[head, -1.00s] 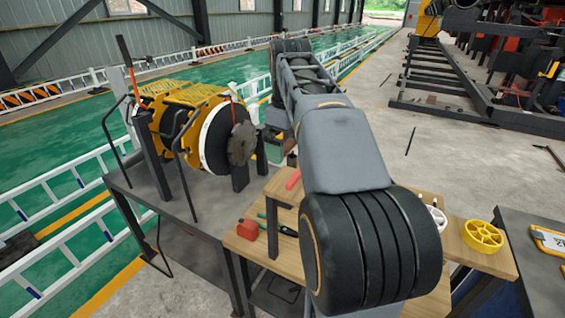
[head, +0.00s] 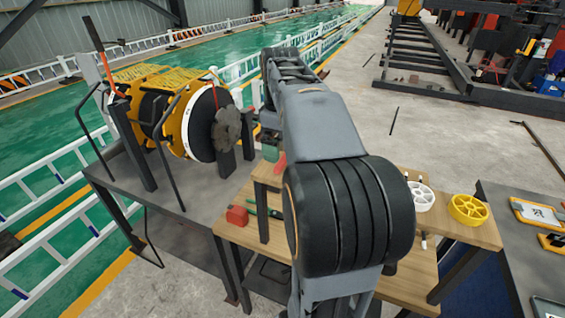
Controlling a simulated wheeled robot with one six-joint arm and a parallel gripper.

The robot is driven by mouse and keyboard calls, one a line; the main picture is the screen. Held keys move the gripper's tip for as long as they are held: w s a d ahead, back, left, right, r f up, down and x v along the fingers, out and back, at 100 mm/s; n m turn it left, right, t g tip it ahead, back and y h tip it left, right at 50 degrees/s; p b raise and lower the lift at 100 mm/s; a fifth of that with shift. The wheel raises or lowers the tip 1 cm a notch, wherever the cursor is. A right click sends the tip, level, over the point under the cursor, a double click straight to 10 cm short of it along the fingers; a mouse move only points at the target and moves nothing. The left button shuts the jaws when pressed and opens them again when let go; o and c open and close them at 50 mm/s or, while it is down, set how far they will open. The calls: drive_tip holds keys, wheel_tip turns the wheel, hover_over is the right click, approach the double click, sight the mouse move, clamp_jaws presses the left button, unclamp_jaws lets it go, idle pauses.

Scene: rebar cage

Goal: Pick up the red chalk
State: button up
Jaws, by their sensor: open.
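A small red piece, which looks like the red chalk (head: 281,163), lies on the raised wooden shelf (head: 262,180). It shows just left of my arm, which hides part of it. My gripper (head: 269,134) hangs from the far end of my arm, above and beyond the shelf. It is small, dark and partly hidden by the arm, and its fingers are hard to make out. It is open and stands apart from the red piece.
A red box (head: 237,216) and a green tool (head: 262,209) lie on the lower wooden bench. A yellow and black machine (head: 175,110) stands on the dark table at left.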

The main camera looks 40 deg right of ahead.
drive_tip(key=shift+s+f, duration=0.15)
drive_tip(key=shift+f, duration=1.95)
drive_tip(key=shift+c, duration=0.3)
drive_tip(key=c, duration=0.7)
drive_tip(key=shift+r, duration=0.1)
drive_tip(key=r, duration=0.3)
drive_tip(key=shift+w+d+r, duration=0.2)
drive_tip(key=shift+d+r, duration=0.1)
drive_tip(key=shift+r, duration=0.1)
drive_tip(key=shift+w+d+r+p, duration=0.75)
drive_tip(key=shift+w+d+r, duration=0.3)
drive_tip(key=shift+d+r, duration=0.7)
drive_tip(key=shift+w+d+r+p, duration=0.75)
drive_tip(key=shift+w+d+r, duration=0.4)
drive_tip(key=shift+d, duration=1.05)
drive_tip(key=shift+w+d+r+p, duration=0.85)
drive_tip(key=shift+d+r, duration=0.75)
drive_tip(key=shift+d, duration=0.35)
